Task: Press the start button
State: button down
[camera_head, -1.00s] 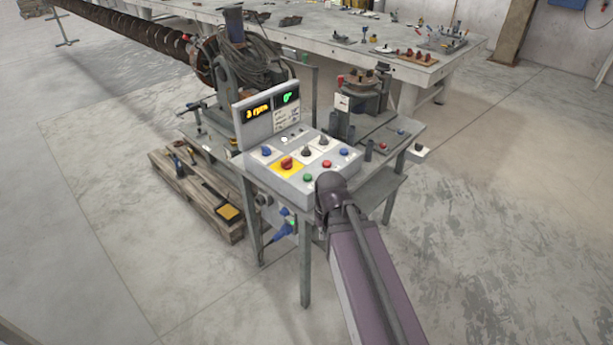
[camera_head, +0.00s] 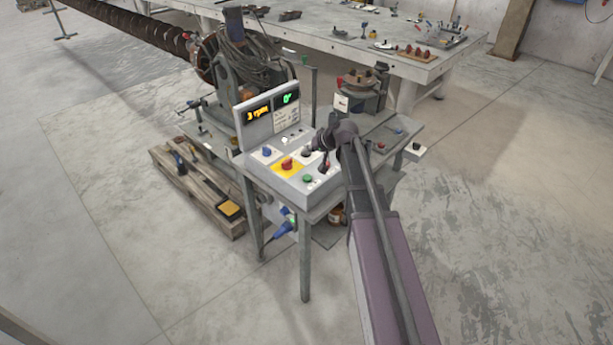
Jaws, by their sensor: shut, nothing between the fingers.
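The control box (camera_head: 262,170) stands on a grey metal stand. Its sloped panel has a green button (camera_head: 307,178) near the front edge, which I take as the start button; its label is too small to read. A red knob (camera_head: 287,163) sits on a yellow square to its left, and a blue button (camera_head: 267,151) lies further left. My gripper (camera_head: 324,170) is shut and points down over the right part of the panel, to the right of and behind the green button. It hides the right-hand buttons. I cannot tell if the tips touch the panel.
The upright display (camera_head: 272,115) behind the panel reads "3 rpm" and "0°". A clamp device (camera_head: 360,88) stands behind my wrist on the bench top. A long auger (camera_head: 130,30) runs off to the upper left. A pallet (camera_head: 205,190) lies on the floor at left.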

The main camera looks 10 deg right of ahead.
aim_at(308, 177)
jog(key=shift+f, duration=0.15)
notch_tip(308, 177, down, 9)
jog(key=b, duration=0.8)
jog(key=shift+r+b, duration=0.2)
jog(key=shift+b, duration=0.2)
